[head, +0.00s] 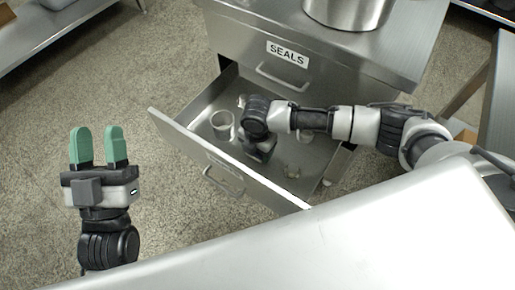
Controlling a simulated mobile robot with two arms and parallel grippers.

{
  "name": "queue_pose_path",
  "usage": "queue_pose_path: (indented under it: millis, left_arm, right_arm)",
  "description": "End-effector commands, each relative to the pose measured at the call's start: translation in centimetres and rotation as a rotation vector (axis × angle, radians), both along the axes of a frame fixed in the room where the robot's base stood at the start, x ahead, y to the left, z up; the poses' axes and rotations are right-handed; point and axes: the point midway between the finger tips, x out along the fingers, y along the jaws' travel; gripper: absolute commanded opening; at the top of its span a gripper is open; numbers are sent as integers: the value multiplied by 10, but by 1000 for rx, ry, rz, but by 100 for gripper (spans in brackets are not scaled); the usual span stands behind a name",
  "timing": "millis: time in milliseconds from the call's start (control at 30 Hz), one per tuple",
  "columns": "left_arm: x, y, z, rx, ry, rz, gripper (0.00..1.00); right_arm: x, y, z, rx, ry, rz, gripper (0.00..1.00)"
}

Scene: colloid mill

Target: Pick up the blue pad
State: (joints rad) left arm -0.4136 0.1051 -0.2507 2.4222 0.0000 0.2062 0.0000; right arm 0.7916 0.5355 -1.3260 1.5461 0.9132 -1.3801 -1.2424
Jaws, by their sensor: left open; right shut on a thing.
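I cannot make out a blue pad in the head view. My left gripper (99,147), with two green fingers pointing up the picture, is open and empty. It is to the left of the drawer, over the floor.
A clear round cup (222,121) and a small pale item (292,170) are in the drawer. A metal pot (348,8) stands on the cabinet top (400,50). A pale worktop (330,245) fills the front. Floor is free on the left.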

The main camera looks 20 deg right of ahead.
Motion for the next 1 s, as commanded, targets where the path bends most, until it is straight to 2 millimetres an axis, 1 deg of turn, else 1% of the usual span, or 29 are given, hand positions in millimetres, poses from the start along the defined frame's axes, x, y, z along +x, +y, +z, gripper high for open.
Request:
queue_pose_path:
  millis: [167, 300, 433, 600, 700, 833, 1000]
  left_arm:
    - [10, 0, -13, 41, 144, 8, 43]
    - [18, 3, -33, 92, 327, 20, 43]
    - [21, 6, -55, 139, 500, 30, 43]
    - [18, 11, -81, 188, 693, 40, 43]
    - [15, 14, -93, 212, 784, 46, 43]
    - [11, 17, -104, 233, 870, 51, 43]
    - [8, 19, -112, 245, 924, 53, 43]
  right_arm:
    - [0, 0, 17, 1, -2, 1, 40]
    - [0, 0, 37, 2, -1, 1, 40]
    - [1, 0, 54, 1, -2, -1, 40]
    - [1, 0, 73, 0, -2, -1, 40]
    - [1, 0, 82, 1, -1, 0, 40]
    - [1, 0, 90, 2, -1, -1, 40]
    - [0, 0, 95, 1, 0, -1, 40]
